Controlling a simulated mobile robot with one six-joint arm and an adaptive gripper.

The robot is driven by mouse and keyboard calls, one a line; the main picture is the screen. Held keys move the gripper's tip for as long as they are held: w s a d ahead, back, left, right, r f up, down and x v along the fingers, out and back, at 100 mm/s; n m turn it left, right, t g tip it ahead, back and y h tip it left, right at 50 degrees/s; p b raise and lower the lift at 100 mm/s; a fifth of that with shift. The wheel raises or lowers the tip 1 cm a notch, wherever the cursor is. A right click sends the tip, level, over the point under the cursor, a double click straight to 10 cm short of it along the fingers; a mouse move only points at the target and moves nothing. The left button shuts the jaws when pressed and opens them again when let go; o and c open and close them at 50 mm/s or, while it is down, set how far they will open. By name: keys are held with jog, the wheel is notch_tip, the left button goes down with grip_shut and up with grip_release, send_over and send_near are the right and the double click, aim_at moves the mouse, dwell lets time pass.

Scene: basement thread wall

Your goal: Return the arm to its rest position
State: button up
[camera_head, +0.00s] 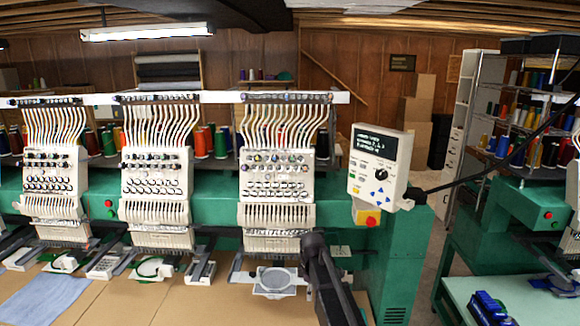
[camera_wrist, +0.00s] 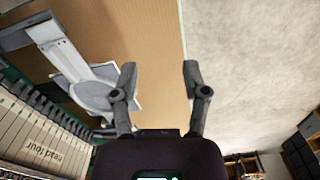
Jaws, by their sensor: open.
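My gripper (camera_wrist: 160,72) is open in the wrist view, with its two dark fingers apart and nothing between them. Beyond the fingers are the tan tabletop (camera_wrist: 120,30) and its right edge. A round grey hoop plate (camera_wrist: 92,95) on a pale bracket lies to the left of the left finger. In the head view my dark arm and gripper (camera_head: 318,248) reach up from the bottom, just right of the third machine head's hoop plate (camera_head: 274,280). The fingers' spacing is hard to see there.
Several white embroidery heads (camera_head: 277,160) stand along the green machine. A control panel (camera_head: 380,162) with a red button below it is close right of my arm. A blue cloth (camera_head: 45,298) lies at left. Bare floor shows right of the table in the wrist view (camera_wrist: 250,60).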

jog(key=s+d+f+m+b, duration=0.2)
jog(key=s+d+f+m, duration=0.1)
jog(key=s+m, duration=0.2)
jog(key=s+d+f+m+b, duration=0.3)
jog(key=s+d+m, duration=0.1)
jog(key=s, duration=0.6)
jog(key=s+d+f+m+b, duration=0.3)
jog(key=s+m, duration=0.3)
jog(key=s, duration=0.1)
jog(key=shift+s+d+m, duration=0.25)
jog(key=shift+s+m, duration=0.05)
jog(key=shift+s, duration=0.05)
grip_shut()
jog(key=shift+a+r, duration=0.1)
